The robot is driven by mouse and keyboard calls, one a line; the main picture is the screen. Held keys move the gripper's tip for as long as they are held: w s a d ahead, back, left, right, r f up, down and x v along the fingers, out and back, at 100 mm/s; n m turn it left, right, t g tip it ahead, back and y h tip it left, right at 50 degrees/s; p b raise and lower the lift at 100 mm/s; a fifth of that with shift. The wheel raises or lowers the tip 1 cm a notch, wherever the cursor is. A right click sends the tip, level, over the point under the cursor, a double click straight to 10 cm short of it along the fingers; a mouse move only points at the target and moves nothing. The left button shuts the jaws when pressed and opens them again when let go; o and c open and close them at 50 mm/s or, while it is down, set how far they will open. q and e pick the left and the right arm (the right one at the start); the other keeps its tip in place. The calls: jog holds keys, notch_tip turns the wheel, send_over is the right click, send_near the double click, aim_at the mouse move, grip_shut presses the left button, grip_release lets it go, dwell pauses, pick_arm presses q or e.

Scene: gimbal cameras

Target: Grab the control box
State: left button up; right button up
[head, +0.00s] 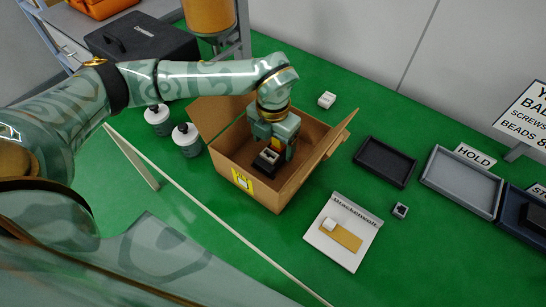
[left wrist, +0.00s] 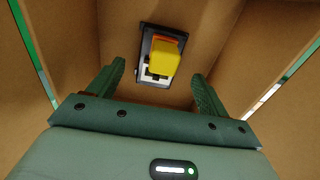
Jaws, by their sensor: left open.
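The control box (head: 266,161) is a small dark box with a pale face and a yellow part. It lies on the floor inside an open cardboard box (head: 246,187). In the left wrist view the control box (left wrist: 146,72) is ahead, between the lines of my fingers, with its yellow part uppermost. My left gripper (head: 273,147) reaches down into the cardboard box above the control box. Its two fingers (left wrist: 158,78) are spread and nothing is held between them. It partly hides the control box in the head view. My right gripper does not show.
The cardboard walls and raised flaps stand close around my left gripper. A white card (head: 343,232), a black tray (head: 385,162) and a grey tray (head: 461,181) lie to the right on the green surface.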

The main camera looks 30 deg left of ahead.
aim_at(272, 152)
pick_arm(q)
notch_tip(272, 152, down, 5)
jog(key=shift+a+r+b, duration=0.15)
jog(key=shift+r+b, duration=0.05)
jog(key=shift+b, duration=0.5)
jog(key=shift+r, duration=0.1)
jog(key=c, duration=1.1)
jog(key=shift+c, duration=0.2)
